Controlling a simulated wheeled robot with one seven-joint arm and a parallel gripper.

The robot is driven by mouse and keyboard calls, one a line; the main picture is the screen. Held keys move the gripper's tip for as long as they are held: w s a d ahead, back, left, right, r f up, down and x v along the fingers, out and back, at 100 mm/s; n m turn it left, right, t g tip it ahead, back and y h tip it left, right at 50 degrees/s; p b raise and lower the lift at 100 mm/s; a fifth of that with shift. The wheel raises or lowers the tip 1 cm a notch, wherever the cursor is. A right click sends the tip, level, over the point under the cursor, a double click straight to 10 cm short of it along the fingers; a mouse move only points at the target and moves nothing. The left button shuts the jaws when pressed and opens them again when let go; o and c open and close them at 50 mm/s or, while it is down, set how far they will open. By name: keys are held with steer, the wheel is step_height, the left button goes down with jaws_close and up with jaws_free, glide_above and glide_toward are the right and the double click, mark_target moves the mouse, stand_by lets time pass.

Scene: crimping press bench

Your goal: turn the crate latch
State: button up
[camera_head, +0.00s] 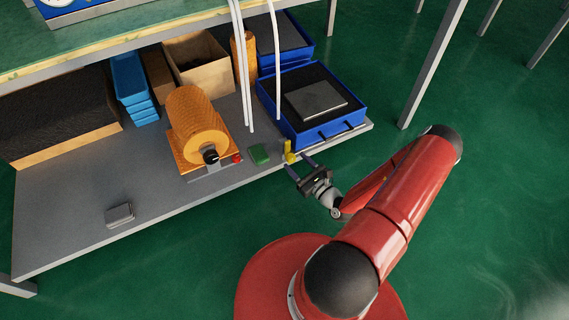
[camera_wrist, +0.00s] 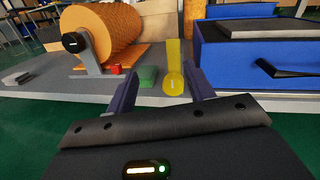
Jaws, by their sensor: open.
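A yellow latch (camera_head: 289,152) stands at the front edge of the grey shelf, just left of the front blue crate (camera_head: 302,138). In the wrist view the latch (camera_wrist: 173,82) has a round hub and a bar standing upright above it. The blue crate also shows at right in that view (camera_wrist: 240,68). My gripper (camera_head: 302,168) is in front of the shelf edge. Its two fingers are apart and point at the latch, which shows between them (camera_wrist: 163,78). A small gap appears to remain, but I cannot tell its depth exactly.
Left of the latch are a green block (camera_head: 259,154), a red piece (camera_head: 237,158) and an orange roll on a stand (camera_head: 196,122). A grey box (camera_head: 119,214) lies at front left. White hanging tubes (camera_head: 243,75) pass behind the latch. The shelf's front left is mostly clear.

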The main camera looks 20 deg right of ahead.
mark_target(292, 161)
step_height(292, 161, down, 4)
steer(key=s+f+m+h, duration=0.1)
steer(key=m+h, duration=0.2)
steer(key=w, duration=0.3)
steer(key=w+b, duration=0.1)
steer(key=w, duration=0.3)
steer(key=shift+w+d+r, duration=0.15)
steer(key=shift+w+r, duration=0.05)
steer(key=c, duration=1)
